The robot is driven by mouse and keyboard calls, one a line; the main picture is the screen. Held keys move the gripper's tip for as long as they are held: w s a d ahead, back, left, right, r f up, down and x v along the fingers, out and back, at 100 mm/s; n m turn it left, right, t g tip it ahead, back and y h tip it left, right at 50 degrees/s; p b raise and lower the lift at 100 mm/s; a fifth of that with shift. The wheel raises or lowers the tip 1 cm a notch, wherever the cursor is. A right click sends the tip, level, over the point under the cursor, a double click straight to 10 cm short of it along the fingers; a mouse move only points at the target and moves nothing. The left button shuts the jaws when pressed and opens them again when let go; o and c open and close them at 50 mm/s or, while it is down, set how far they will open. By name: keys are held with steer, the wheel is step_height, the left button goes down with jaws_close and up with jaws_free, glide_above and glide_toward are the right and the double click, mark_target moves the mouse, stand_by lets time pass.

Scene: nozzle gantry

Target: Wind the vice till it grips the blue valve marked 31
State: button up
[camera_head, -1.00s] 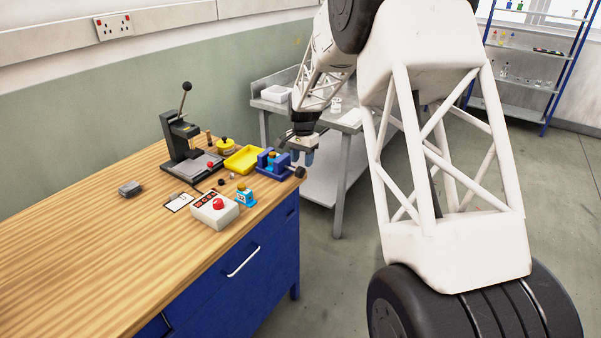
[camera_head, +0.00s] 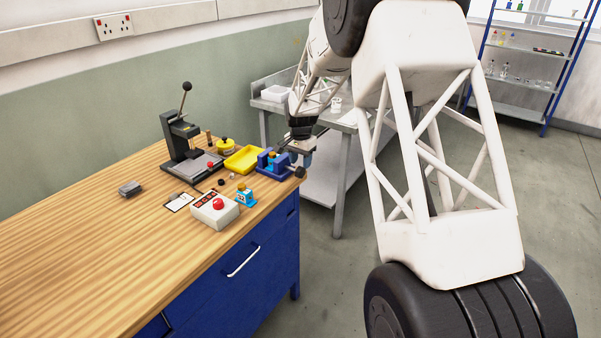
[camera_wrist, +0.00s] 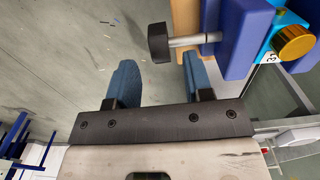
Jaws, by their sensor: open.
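The blue vice (camera_head: 265,166) stands at the bench's right corner; its blue jaw (camera_wrist: 238,38) fills the upper right of the wrist view. A light blue valve (camera_wrist: 290,20) with a gold knob sits at the jaw, its label partly readable as a 3; the wrist view does not show whether it is gripped. The vice's screw ends in a black handle knob (camera_wrist: 160,43), also in the head view (camera_head: 300,172). My gripper (camera_wrist: 160,62) is open, its two blue fingers pointing toward the knob, which appears between and just past the tips. No contact is visible.
Another blue valve (camera_head: 245,196) stands on the bench beside a red-button box (camera_head: 214,212). A yellow tray (camera_head: 243,159) and a lever press (camera_head: 183,140) are left of the vice. A grey side table (camera_head: 345,150) is behind. The front left of the bench is mostly clear.

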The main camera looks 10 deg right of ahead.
mark_target(301, 171)
steer(key=shift+f, duration=2.55)
jaws_close()
